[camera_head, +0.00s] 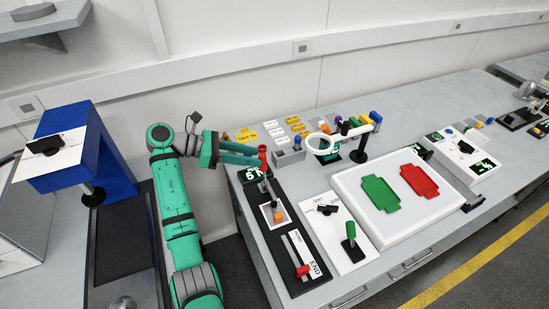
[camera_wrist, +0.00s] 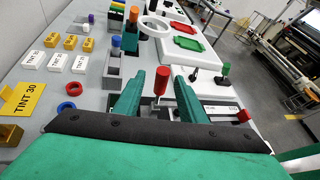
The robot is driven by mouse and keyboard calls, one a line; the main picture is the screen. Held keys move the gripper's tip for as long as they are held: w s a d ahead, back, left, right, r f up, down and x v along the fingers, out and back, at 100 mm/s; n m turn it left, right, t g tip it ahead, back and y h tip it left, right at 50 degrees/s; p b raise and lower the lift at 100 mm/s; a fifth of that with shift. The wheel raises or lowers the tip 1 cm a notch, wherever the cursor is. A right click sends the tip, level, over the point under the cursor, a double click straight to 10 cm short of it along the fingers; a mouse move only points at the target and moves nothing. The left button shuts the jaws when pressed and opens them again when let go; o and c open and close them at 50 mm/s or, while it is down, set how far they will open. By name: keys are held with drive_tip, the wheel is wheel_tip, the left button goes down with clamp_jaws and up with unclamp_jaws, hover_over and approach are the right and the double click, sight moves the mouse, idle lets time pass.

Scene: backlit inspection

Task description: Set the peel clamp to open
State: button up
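My gripper (camera_wrist: 158,76) is open, with its green fingers on either side of a red upright handle (camera_wrist: 160,84). A gap shows on both sides of the handle, so it is not gripped. In the head view my gripper (camera_head: 257,156) reaches from the left to this red handle (camera_head: 262,151), by a small lit display (camera_head: 253,173) at the bench's near left corner. No label reading peel clamp is legible, so I cannot tell for sure which control it is. The handle's base is partly hidden by the gripper.
In front are an orange-knobbed control (camera_head: 279,216), a red-knobbed slider (camera_head: 302,271) marked END, and a green-handled lever (camera_head: 350,231). A white tray (camera_head: 425,228) holds green and red plates. A ring magnifier (camera_head: 318,143) stands behind. A blue machine (camera_head: 117,180) stands left.

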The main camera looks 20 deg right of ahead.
drive_tip(key=x, duration=0.8)
drive_tip(key=shift+s, duration=0.25)
drive_tip(key=shift+c, duration=0.2)
clamp_jaws()
